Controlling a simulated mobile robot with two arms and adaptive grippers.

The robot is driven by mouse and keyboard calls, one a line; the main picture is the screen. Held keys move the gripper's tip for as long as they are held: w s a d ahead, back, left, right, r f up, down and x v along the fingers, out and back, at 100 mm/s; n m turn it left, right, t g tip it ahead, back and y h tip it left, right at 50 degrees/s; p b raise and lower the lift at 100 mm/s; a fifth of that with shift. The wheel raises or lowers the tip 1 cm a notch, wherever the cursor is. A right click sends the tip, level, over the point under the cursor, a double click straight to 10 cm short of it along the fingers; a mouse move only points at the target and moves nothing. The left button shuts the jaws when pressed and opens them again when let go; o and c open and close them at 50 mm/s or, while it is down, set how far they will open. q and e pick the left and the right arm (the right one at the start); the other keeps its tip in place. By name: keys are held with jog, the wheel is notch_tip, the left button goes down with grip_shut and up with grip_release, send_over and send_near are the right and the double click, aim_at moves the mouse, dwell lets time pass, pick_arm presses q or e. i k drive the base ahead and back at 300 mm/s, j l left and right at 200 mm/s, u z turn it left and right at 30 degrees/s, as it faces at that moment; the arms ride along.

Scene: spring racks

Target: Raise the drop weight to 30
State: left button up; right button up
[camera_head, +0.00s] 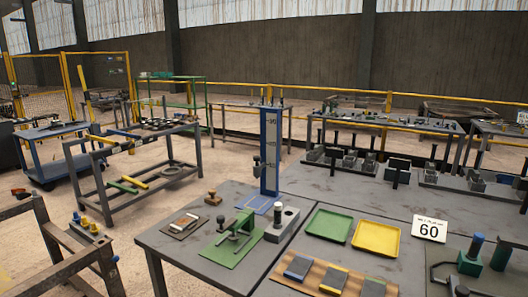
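A tall blue post (270,150) with a pale number scale stands upright on the near table. Neither of my grippers is in view.
A green press-like tool (236,230) and a grey block with a dark-topped pin (281,224) stand close in front of the post. A green tray (328,225) and a yellow tray (377,238) lie to the right. Racks of fixtures (345,160) stand behind.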

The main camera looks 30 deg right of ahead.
aim_at(257, 167)
jog(key=i+j+z, duration=0.2)
jog(key=i+z, duration=0.25)
jog(key=i+j+z, duration=0.3)
jog(key=z, duration=0.2)
jog(key=i+j+z, duration=0.3)
jog(key=j+z, duration=0.15)
jog(key=i+j+z, duration=0.2)
jog(key=j+z, duration=0.25)
jog(key=j, duration=0.05)
